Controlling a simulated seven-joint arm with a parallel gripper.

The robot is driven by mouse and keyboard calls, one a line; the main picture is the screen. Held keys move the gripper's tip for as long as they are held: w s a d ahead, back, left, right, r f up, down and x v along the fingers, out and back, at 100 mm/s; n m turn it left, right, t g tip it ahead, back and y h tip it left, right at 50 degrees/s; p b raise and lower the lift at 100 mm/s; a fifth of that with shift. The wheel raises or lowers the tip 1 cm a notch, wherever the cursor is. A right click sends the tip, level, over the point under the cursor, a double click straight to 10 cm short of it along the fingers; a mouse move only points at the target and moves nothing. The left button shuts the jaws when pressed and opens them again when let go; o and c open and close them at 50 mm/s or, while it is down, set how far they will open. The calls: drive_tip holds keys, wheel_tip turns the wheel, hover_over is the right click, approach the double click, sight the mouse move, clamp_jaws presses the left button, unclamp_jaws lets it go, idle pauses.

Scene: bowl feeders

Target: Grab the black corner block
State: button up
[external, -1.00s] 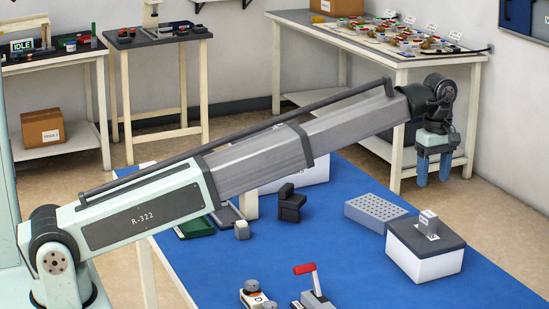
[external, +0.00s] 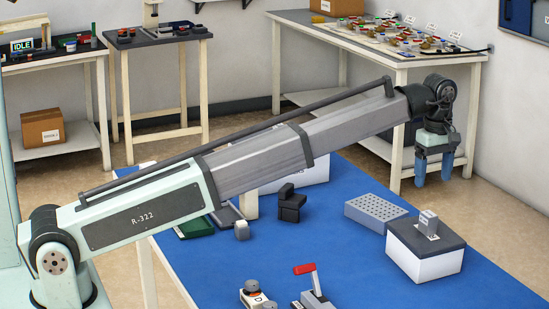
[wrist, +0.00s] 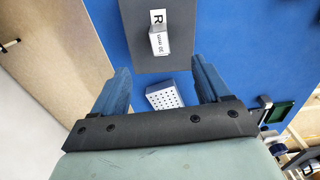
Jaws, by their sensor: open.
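The black corner block (external: 290,204) stands on the blue table, left of the grey perforated block, in the external view. It is dark and stepped, with a taller part at one side. I cannot make it out in the wrist view. My gripper (external: 434,171) is held high at the right, well away from the block, with its blue fingers pointing down. In the wrist view my gripper (wrist: 161,72) is open, with its two fingers apart and nothing between them.
A white box with a dark lid (external: 425,243) carries a small grey block (external: 429,222). The grey perforated block (external: 375,211) lies behind it. The table's front right is clear.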

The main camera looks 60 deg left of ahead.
drive_tip(key=o, duration=0.3)
drive_tip(key=shift+o, duration=0.2)
drive_tip(key=a+n, duration=0.2)
drive_tip(key=a, duration=1.3)
drive_tip(key=n, duration=0.6)
hover_over(289, 196)
wheel_tip(289, 196, down, 6)
drive_tip(key=shift+a+f, duration=0.15)
drive_tip(key=shift+f, duration=0.1)
wheel_tip(289, 196, down, 8)
drive_tip(key=shift+r, duration=0.25)
drive_tip(key=shift+w+a+f, duration=0.1)
drive_tip(key=shift+a+f, duration=0.05)
drive_tip(key=shift+f, duration=1.25)
drive_tip(key=shift+w+a+f, duration=0.1)
drive_tip(key=shift+f, duration=1.25)
